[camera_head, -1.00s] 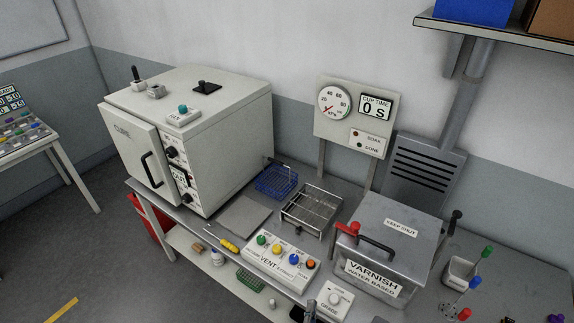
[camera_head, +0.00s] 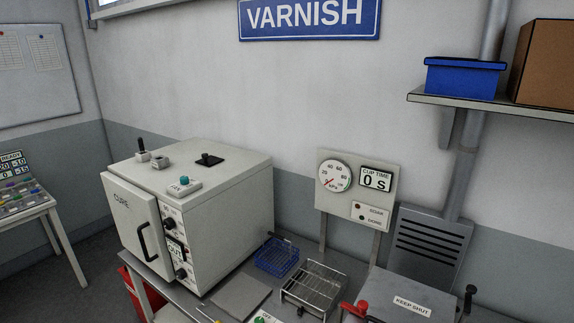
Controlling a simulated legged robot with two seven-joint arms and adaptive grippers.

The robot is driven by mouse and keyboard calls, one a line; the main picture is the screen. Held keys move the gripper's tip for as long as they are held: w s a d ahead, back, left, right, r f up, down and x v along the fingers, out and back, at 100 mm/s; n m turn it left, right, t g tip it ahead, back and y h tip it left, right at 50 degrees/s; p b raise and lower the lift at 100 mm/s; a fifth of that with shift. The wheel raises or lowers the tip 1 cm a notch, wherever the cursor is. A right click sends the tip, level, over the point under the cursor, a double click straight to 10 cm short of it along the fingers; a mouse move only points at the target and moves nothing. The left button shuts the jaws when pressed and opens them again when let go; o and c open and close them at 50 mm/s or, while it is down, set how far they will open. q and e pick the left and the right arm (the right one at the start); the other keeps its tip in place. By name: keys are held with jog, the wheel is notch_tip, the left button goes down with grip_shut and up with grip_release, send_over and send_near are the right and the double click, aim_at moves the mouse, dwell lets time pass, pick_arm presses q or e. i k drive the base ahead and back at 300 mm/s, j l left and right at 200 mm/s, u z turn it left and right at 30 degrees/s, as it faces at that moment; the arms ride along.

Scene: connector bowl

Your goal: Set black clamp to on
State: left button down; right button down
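A black upright lever with a knob (camera_head: 469,297), which looks like the black clamp, stands at the right side of the grey varnish tank (camera_head: 428,284). Its lower part is cut off by the bottom edge, so its setting cannot be told. The tank lid carries a "KEEP SHUT" label (camera_head: 412,306). A red lever (camera_head: 355,310) shows at the lid's left, next to part of a black handle (camera_head: 375,320). Neither of my grippers shows in the head view.
A white cure oven (camera_head: 225,215) with black controls stands left on the bench. A blue basket (camera_head: 275,258) and a wire rack (camera_head: 314,285) sit between oven and tank. A gauge panel (camera_head: 357,193) reads 0 S. A shelf (camera_head: 480,107) overhangs at right.

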aim_at(471, 289)
jog(key=z, duration=1.4)
